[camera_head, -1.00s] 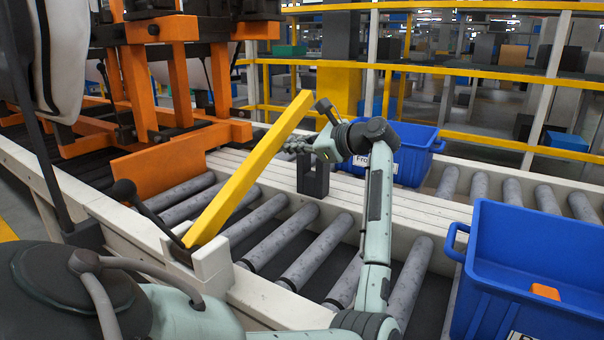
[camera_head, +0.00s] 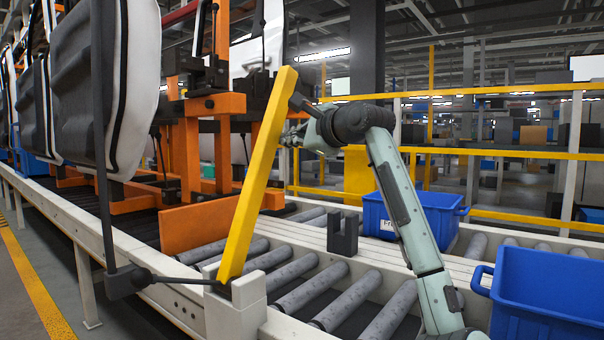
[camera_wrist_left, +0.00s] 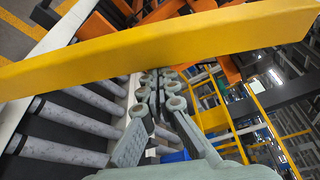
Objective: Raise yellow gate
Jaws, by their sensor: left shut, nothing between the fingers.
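The yellow gate (camera_head: 256,180) is a long bar. Its lower end is at a white post (camera_head: 235,308) beside the roller conveyor, and it stands steeply raised, its top leaning a little right. My left gripper (camera_head: 290,138) is beside the right side of the bar's upper part, shut with nothing in it. In the left wrist view the gate (camera_wrist_left: 150,45) crosses the picture beyond the linked fingers of the gripper (camera_wrist_left: 158,95). I cannot tell whether the fingers touch the bar. My right gripper is out of view.
An orange carrier frame (camera_head: 190,150) stands on the line at left, close behind the gate. A black stop block (camera_head: 343,232) and blue bins (camera_head: 405,220) (camera_head: 550,290) are on the right. A yellow railing (camera_head: 480,152) runs behind. A black rod (camera_head: 103,150) stands at left.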

